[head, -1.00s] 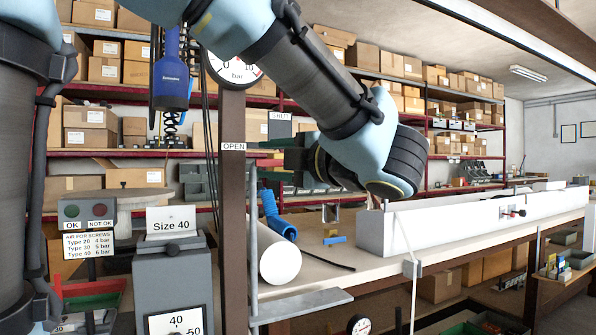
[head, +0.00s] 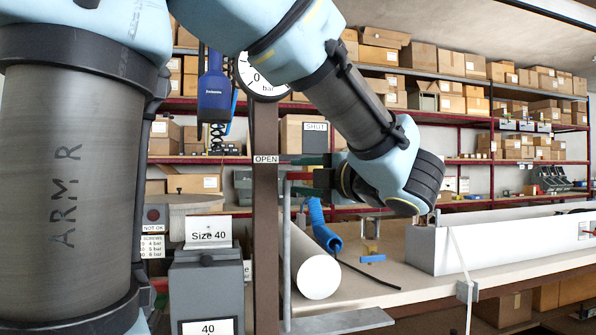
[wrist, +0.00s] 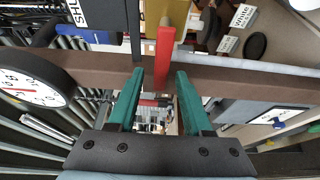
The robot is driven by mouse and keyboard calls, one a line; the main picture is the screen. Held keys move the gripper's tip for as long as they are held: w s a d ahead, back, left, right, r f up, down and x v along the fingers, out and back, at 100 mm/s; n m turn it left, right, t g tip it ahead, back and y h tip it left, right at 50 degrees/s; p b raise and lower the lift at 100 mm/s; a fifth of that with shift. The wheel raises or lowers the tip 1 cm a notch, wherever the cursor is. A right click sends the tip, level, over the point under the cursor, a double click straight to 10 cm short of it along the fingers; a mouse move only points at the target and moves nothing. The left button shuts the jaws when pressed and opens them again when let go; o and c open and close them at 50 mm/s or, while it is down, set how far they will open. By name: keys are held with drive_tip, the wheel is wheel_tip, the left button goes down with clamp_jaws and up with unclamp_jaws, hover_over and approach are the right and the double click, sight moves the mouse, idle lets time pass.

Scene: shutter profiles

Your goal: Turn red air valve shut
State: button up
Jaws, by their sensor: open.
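The red valve lever (wrist: 164,45) shows in the wrist view as a red bar running up from between my fingertips, across the brown post (wrist: 225,75). My gripper (wrist: 160,74) is open, with one green finger on each side of the lever's near end. Gaps show on both sides, and I see no contact. In the head view my gripper (head: 300,176) is beside the post, just right of the OPEN label (head: 265,159). The SHUT label (head: 315,127) is higher and to the right.
A pressure gauge (head: 262,78) tops the post, with a blue tool (head: 215,95) hanging to its left. A white roll (head: 317,272), blue hose (head: 322,228) and long white profile (head: 480,240) lie on the bench. A grey Size 40 box (head: 205,285) stands at left.

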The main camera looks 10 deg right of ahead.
drive_tip(key=shift+x, duration=0.75)
drive_tip(key=shift+c, duration=0.3)
clamp_jaws()
idle(0.6)
